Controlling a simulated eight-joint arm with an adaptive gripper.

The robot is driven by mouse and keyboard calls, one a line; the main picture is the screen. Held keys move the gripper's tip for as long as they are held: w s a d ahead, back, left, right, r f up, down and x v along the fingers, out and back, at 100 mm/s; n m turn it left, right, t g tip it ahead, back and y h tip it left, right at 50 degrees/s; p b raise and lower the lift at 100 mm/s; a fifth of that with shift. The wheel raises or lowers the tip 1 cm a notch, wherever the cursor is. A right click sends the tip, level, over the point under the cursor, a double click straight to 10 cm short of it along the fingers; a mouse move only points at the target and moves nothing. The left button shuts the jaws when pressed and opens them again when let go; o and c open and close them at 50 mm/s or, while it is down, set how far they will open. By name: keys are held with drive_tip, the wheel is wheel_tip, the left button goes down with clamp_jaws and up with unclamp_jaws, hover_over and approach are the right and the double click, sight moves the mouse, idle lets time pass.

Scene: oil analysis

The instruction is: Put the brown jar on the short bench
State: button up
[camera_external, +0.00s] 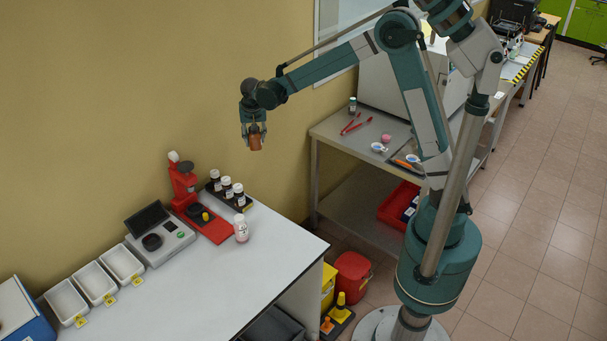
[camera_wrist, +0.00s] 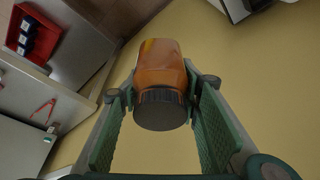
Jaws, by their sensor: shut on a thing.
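My gripper (camera_external: 253,128) is shut on the brown jar (camera_external: 256,143) and holds it in the air near the yellow wall, between and above two benches. In the wrist view the jar (camera_wrist: 162,65) is orange-brown and its dark ribbed cap (camera_wrist: 160,113) faces the camera, between the two green fingers. A white-topped bench (camera_external: 200,290) fills the lower left of the external view. A grey metal bench (camera_external: 335,128) stands along the wall to the right, behind my arm. I cannot tell which is the short bench.
The white bench holds a red press (camera_external: 184,183), a rack of dark bottles (camera_external: 226,187), a white bottle (camera_external: 241,228), a scale (camera_external: 160,236) and white trays (camera_external: 95,282); its front is clear.

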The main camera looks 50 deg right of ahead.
drive_tip(key=s+a+n+y, duration=0.15)
drive_tip(key=s+a, duration=0.55)
drive_tip(key=a, duration=0.7)
drive_tip(key=s+a+n+p, duration=0.1)
drive_tip(key=s+a+n, duration=0.35)
drive_tip(key=a, duration=0.95)
drive_tip(key=s+a, duration=0.9)
drive_tip(key=a, duration=0.5)
drive_tip(key=s+a+n, duration=0.2)
drive_tip(key=s+a, duration=0.8)
drive_tip(key=s, duration=0.1)
drive_tip(key=shift+t+y, duration=0.35)
drive_tip(key=shift+t, duration=0.05)
drive_tip(key=shift+s+a+f, duration=0.1)
drive_tip(key=shift+f, duration=1.15)
drive_tip(key=shift+s+a+f, duration=0.1)
drive_tip(key=shift+f, duration=1.15)
drive_tip(key=shift+f, duration=0.15)
drive_tip(key=shift+f, duration=3)
drive_tip(key=shift+f, duration=0.1)
drive_tip(key=shift+f, duration=1.75)
